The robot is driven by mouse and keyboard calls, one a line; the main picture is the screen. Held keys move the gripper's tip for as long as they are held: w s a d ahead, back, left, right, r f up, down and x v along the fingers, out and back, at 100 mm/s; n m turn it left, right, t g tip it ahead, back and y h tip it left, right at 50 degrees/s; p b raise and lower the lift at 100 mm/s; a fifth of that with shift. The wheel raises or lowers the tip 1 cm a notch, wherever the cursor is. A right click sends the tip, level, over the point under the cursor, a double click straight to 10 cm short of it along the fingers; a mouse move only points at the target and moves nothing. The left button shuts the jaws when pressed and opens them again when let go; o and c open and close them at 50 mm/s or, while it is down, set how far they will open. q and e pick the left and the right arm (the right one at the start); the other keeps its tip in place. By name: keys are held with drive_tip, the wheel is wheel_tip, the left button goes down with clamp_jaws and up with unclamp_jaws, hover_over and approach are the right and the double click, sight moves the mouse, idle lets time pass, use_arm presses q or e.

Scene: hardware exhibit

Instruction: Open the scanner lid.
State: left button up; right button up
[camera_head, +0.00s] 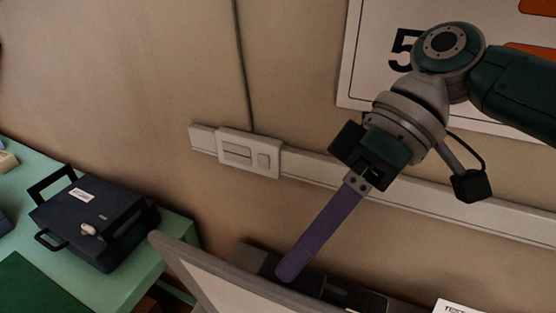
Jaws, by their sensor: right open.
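A grey-rimmed panel with a pale inner face, which looks like the raised scanner lid (225,287), stands tilted at the bottom centre. Its lower part and the scanner's body are cut off by the frame's bottom edge. My right gripper (290,272) reaches down from the upper right with its long purple fingers. The fingers line up in this view, so the gap between them is hidden. The fingertips are close to the panel's upper edge, apparently just behind it; I cannot tell whether they touch. Nothing shows held in the gripper. My left gripper is out of view.
A dark case (95,222) with handles sits on a green table (180,240) at left. A dark device (345,292) lies behind the panel. A pale wall rail (425,200) with a switch plate (250,153) and a poster (372,60) are behind my right arm.

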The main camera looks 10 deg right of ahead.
drive_tip(key=shift+s+d+f, duration=0.15)
drive_tip(key=shift+f, duration=0.6)
drive_tip(key=b+v, duration=0.2)
drive_tip(key=v, duration=0.8)
drive_tip(key=shift+a+r+b, duration=0.25)
drive_tip(key=shift+r+b, duration=0.05)
drive_tip(key=shift+r, duration=0.1)
